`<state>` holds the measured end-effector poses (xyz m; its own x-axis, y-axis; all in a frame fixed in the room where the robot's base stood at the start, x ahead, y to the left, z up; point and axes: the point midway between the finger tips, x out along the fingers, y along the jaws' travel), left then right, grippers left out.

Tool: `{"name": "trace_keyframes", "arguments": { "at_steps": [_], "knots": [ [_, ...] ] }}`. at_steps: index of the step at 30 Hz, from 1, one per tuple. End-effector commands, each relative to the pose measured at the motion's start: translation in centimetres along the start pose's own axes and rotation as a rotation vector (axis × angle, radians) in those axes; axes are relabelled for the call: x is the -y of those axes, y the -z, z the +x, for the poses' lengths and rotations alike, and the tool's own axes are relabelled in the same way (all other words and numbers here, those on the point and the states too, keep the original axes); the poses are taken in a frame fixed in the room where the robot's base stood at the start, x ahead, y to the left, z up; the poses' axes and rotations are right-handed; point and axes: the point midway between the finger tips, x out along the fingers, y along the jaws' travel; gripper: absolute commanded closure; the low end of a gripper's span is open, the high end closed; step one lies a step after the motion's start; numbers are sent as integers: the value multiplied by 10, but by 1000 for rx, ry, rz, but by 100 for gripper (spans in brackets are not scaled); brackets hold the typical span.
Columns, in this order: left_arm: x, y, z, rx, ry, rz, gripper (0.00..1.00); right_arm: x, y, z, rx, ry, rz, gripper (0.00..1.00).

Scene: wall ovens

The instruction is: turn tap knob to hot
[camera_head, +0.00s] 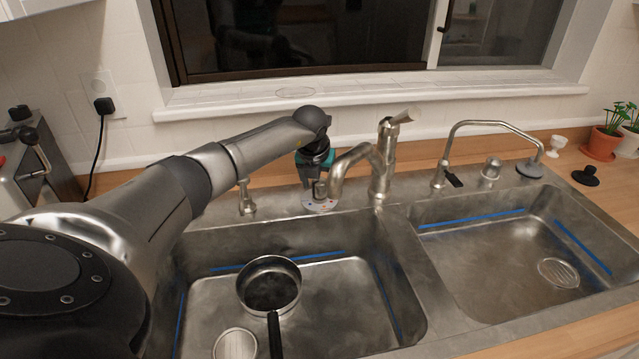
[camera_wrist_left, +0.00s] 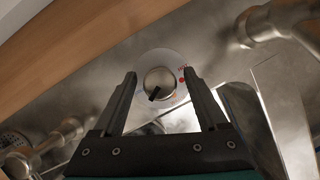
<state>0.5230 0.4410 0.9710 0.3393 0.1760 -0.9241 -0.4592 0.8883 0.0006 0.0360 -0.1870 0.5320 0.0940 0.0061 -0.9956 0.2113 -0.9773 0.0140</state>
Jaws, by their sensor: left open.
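The tap knob (camera_wrist_left: 159,82) is a round metal knob with a dark pointer mark toward its lower left. It sits on a round pale plate (camera_wrist_left: 145,62) with a red dot and the word HOT at the knob's right. In the head view the plate (camera_head: 318,205) is on the sink deck, left of the main tap (camera_head: 381,165). My left gripper (camera_wrist_left: 160,76) is open, with one finger on each side of the knob; whether they touch it is unclear. In the head view the left gripper (camera_head: 318,180) is partly hidden behind its wrist. My right gripper is out of view.
A pan (camera_head: 270,284) lies in the left sink basin. The right basin (camera_head: 500,262) is empty. A small spout (camera_head: 245,197) stands left of the knob plate, and a second tap (camera_head: 490,127) stands at the right. A window sill (camera_head: 360,95) runs behind.

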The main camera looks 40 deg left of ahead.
Motion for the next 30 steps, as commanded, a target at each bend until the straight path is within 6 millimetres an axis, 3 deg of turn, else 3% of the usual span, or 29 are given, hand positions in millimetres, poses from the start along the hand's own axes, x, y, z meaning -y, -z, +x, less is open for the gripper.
{"name": "trace_keyframes", "arguments": {
  "at_steps": [8,27,30],
  "knots": [
    [0,0,0,1,1,0,27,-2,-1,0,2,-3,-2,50],
    [0,0,0,1,1,-1,99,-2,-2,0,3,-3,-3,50],
    [0,0,0,1,1,-1,100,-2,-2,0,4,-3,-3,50]
  ]
}}
